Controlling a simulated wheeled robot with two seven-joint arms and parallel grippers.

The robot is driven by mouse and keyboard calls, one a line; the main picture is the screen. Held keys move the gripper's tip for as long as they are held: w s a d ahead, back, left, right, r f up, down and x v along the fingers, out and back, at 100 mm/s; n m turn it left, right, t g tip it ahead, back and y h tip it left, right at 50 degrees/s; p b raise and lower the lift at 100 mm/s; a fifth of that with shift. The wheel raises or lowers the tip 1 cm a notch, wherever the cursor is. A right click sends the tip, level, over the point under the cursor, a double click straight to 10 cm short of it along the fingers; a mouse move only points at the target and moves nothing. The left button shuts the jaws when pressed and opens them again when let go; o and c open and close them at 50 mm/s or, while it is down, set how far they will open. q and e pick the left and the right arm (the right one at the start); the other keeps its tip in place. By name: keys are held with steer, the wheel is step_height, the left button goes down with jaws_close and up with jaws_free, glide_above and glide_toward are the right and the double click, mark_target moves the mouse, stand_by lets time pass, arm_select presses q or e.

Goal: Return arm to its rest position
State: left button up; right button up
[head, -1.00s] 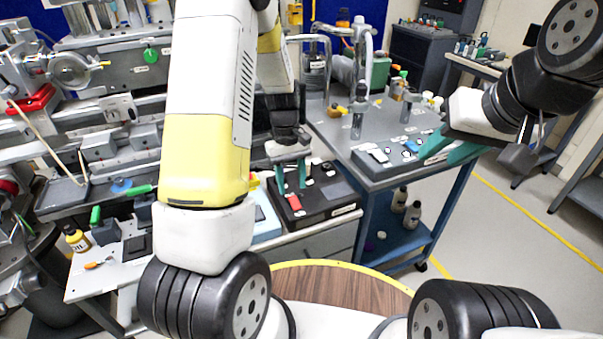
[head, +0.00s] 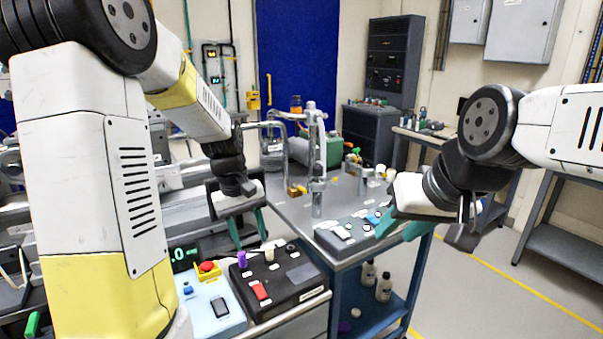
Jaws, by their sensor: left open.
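My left gripper (head: 251,242) hangs over the black control box (head: 290,287), its two teal fingers pointing down, apart and with nothing between them. The fingertips are near a purple knob (head: 242,259) and a pale knob (head: 269,252) at the box's back edge. I cannot tell whether they touch. My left arm's yellow and white links fill the left of the view. My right gripper (head: 397,238) is at the right, above the front of the grey cart, its teal fingers apart and empty.
A light blue panel with a red button (head: 207,267) stands left of the black box. The grey cart (head: 338,207) carries posts, a switch box (head: 345,234) and small fittings. Bottles (head: 384,287) stand on its lower shelf. Floor right of the cart is clear.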

arm_select(q)
steer(key=s+r+m+t, duration=0.5)
steer(key=s+r, duration=0.8)
steer(key=s, duration=0.3)
steer(key=shift+d+r+m+t, duration=0.35)
steer(key=shift+r+m+t, duration=0.05)
steer(key=shift+t, duration=0.1)
